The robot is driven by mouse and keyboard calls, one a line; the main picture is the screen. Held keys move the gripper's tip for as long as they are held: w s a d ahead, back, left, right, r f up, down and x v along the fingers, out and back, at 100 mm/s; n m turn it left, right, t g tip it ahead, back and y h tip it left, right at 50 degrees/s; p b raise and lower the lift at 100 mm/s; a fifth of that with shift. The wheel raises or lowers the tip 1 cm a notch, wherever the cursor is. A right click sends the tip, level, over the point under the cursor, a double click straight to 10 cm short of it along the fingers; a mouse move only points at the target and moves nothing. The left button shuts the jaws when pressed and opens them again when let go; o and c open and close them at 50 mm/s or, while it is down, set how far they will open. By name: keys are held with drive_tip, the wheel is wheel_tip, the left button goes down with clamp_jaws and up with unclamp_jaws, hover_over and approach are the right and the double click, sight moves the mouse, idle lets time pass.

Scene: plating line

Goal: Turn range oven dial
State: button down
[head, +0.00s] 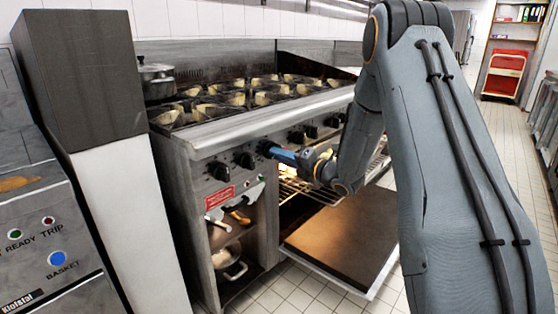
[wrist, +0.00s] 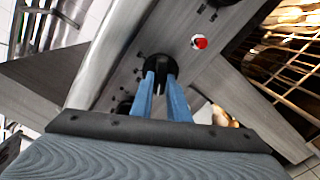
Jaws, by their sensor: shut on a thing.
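The range (head: 195,150) has a row of black dials along its steel front panel. My gripper (head: 274,152) reaches in from the right, its blue fingers shut on a black dial (head: 265,147), the third from the left. In the wrist view, the blue fingers (wrist: 162,88) close on both sides of this round dial (wrist: 160,65), hiding part of it. A red light (wrist: 199,42) is on the panel beside it. Other dials show to its left (head: 245,160) and far left (head: 219,171). I cannot make out the dial's markings.
The oven door (head: 345,240) hangs open below my arm, with a wire rack (head: 305,188) inside. An open shelf with a pan (head: 230,262) is below the left dials. A pot (head: 155,80) stands on the range top. Tiled floor is free at right.

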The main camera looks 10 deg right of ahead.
drive_tip(key=shift+f+n+b, duration=0.15)
drive_tip(key=shift+n+b, duration=0.35)
drive_tip(key=shift+n, duration=0.3)
drive_tip(key=c, duration=1.7)
unclamp_jaws()
drive_tip(key=shift+d, duration=0.1)
drive_tip(key=v, duration=0.7)
drive_tip(key=shift+s+d, duration=0.15)
drive_tip(key=shift+s, duration=0.15)
